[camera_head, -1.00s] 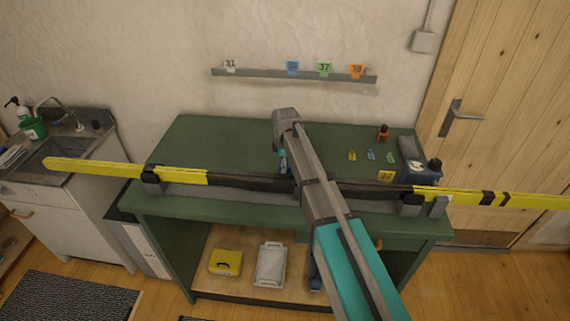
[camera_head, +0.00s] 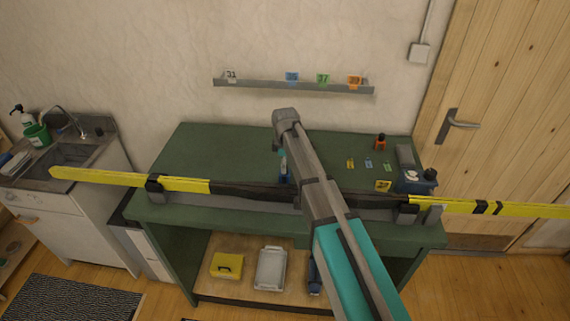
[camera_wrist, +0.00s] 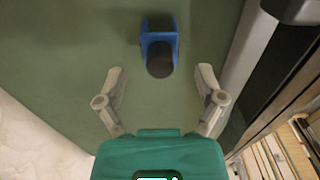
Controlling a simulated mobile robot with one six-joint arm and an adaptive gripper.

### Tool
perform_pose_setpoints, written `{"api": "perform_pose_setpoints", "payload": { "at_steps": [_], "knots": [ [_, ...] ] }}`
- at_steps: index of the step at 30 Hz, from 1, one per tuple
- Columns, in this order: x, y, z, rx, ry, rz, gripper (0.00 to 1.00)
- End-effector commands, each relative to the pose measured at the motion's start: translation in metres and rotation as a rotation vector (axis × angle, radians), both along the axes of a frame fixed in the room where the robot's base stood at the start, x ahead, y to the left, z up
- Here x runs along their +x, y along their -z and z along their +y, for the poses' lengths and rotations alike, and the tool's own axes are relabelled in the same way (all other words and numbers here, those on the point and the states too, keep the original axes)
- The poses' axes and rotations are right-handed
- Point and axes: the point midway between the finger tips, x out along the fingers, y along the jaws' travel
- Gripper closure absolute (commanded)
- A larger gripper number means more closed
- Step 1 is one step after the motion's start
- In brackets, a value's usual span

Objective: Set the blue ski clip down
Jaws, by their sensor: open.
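The blue ski clip (camera_wrist: 159,42) sits on the green bench top (camera_wrist: 75,40) in the wrist view, with a dark round part at its near end. My gripper (camera_wrist: 161,75) is open, its two pale fingers spread apart. The clip is just beyond the fingertips, roughly centred between them, and nothing is in the grip. In the head view my arm reaches over the ski to the bench, and a small blue shape (camera_head: 284,168) shows under its end; my fingers are too small to make out there.
A yellow and black ski (camera_head: 185,184) lies across the bench front in black-topped holders. Numbered cards stand on a wall rail (camera_head: 260,84). The bench's back left is clear.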

Motion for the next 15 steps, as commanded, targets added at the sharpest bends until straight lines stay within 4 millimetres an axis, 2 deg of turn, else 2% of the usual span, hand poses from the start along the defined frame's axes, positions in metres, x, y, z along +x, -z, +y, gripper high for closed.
{"api": "perform_pose_setpoints", "payload": {
  "at_steps": [1,15],
  "knots": [
    [0.0,-0.009,0.0,0.0,0.0,0.0,0.13],
    [0.0,-0.048,0.0,0.0,0.0,0.0,0.13]
  ]
}}
